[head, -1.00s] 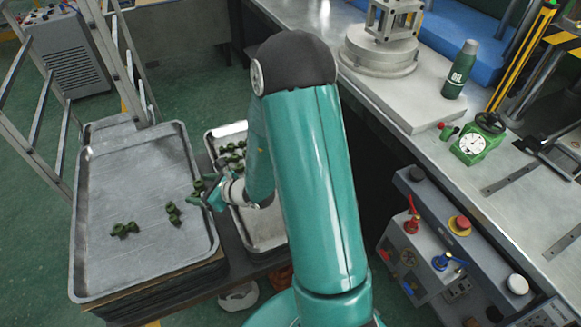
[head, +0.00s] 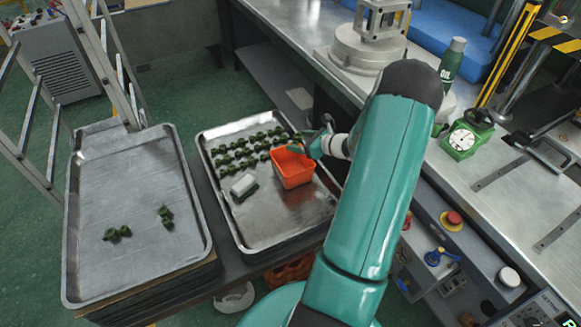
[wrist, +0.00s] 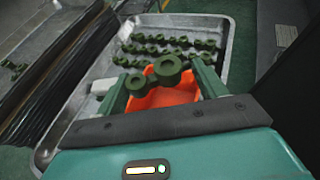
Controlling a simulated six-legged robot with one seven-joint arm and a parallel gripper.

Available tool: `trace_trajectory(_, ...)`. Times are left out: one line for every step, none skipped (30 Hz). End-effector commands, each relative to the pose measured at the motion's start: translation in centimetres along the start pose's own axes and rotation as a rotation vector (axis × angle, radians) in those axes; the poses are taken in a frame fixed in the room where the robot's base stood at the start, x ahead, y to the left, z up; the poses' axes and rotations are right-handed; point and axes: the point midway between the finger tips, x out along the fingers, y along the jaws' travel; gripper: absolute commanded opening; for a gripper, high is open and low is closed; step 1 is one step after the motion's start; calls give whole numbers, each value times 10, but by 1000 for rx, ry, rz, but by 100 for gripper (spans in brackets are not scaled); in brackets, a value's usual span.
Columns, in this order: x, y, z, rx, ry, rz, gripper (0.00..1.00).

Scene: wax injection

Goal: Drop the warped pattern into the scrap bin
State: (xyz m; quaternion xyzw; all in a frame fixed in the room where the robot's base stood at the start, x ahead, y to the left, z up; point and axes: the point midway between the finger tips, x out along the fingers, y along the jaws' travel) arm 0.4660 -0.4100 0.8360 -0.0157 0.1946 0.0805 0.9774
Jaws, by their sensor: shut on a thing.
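My gripper (head: 312,147) is shut on a dark green wax pattern (wrist: 158,76), with two round ends joined by a short bar, seen between the fingers in the wrist view. I take it for the warped pattern, though its warp is hard to make out. The orange scrap bin (head: 292,170) is an open box on the right tray, and my gripper is above its back right rim. In the wrist view the bin (wrist: 163,97) shows beneath and behind the held pattern, which appears to be over its opening.
Several green patterns (head: 240,150) lie in rows on the right tray (head: 262,232), behind the bin. A white and green block (head: 243,186) sits left of the bin. Two patterns lie on the left tray (head: 140,175). A workbench (head: 490,190) stands at the right.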

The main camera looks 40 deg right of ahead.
Motion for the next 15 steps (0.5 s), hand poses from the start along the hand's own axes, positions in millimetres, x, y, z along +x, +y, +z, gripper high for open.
trace_trajectory(-1,-2,-2,2,0,-3,49)
trace_trajectory(-1,-2,-4,3,0,-2,49)
trace_trajectory(0,-2,-6,3,0,-2,49)
trace_trajectory(1,-2,-8,3,0,-1,49)
trace_trajectory(2,-2,-10,2,0,0,49)
trace_trajectory(4,-1,-13,2,0,0,49)
trace_trajectory(6,-1,-16,3,0,1,49)
trace_trajectory(8,0,-20,3,0,2,49)
trace_trajectory(10,0,-24,3,0,1,49)
trace_trajectory(11,0,-28,2,0,1,49)
trace_trajectory(13,0,-31,3,0,1,49)
trace_trajectory(15,-1,-35,3,-1,1,49)
trace_trajectory(16,-1,-38,3,-1,1,49)
trace_trajectory(17,0,-41,3,-1,1,49)
trace_trajectory(19,0,-45,2,-1,1,49)
